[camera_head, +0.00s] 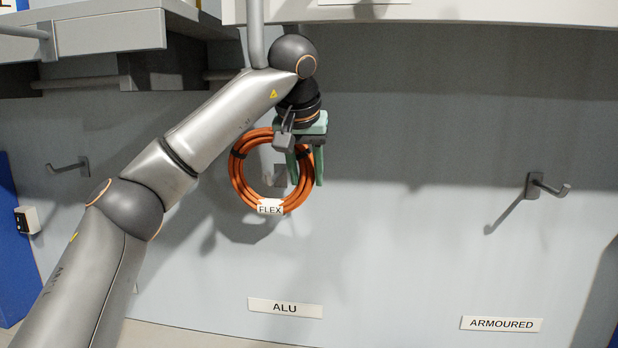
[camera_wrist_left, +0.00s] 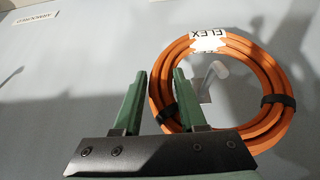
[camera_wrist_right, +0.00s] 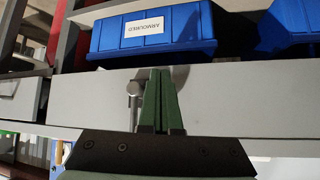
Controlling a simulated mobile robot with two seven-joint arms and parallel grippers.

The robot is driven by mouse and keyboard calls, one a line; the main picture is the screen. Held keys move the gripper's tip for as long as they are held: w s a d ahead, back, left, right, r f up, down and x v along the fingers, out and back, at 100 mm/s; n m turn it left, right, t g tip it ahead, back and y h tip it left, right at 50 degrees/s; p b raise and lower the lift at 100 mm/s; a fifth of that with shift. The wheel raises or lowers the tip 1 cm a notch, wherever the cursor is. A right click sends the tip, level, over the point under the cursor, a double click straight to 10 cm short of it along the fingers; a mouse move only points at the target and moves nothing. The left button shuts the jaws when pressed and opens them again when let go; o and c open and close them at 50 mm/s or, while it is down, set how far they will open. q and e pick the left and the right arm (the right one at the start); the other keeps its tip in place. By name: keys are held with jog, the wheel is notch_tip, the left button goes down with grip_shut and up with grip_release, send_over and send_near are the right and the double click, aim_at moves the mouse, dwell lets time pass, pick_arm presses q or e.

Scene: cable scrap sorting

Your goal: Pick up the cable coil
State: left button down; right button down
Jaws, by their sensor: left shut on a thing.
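The cable coil (camera_head: 238,182) is an orange ring with a white FLEX tag and dark ties, in front of the grey wall panel. It also shows in the left wrist view (camera_wrist_left: 274,75). A wall hook (camera_head: 280,176) shows through its opening; I cannot tell whether the coil still rests on it. My left gripper (camera_head: 305,180) points down with its green fingers at the coil's right side, shut on it. In the left wrist view my left gripper (camera_wrist_left: 164,72) has one finger overlapping the ring. My right gripper (camera_wrist_right: 160,72) is shut and empty in the right wrist view.
An empty hook (camera_head: 545,186) is on the right of the panel, another (camera_head: 70,167) on the left. Labels ALU (camera_head: 285,308) and ARMOURED (camera_head: 501,324) are on the panel below. A blue ARMOURED bin (camera_wrist_right: 150,32) stands on a grey shelf (camera_wrist_right: 225,97) ahead of my right gripper.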

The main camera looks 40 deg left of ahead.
pick_arm(q)
jog(key=s+d, duration=0.7)
jog(key=s, duration=0.6)
jog(key=shift+s+d, duration=0.15)
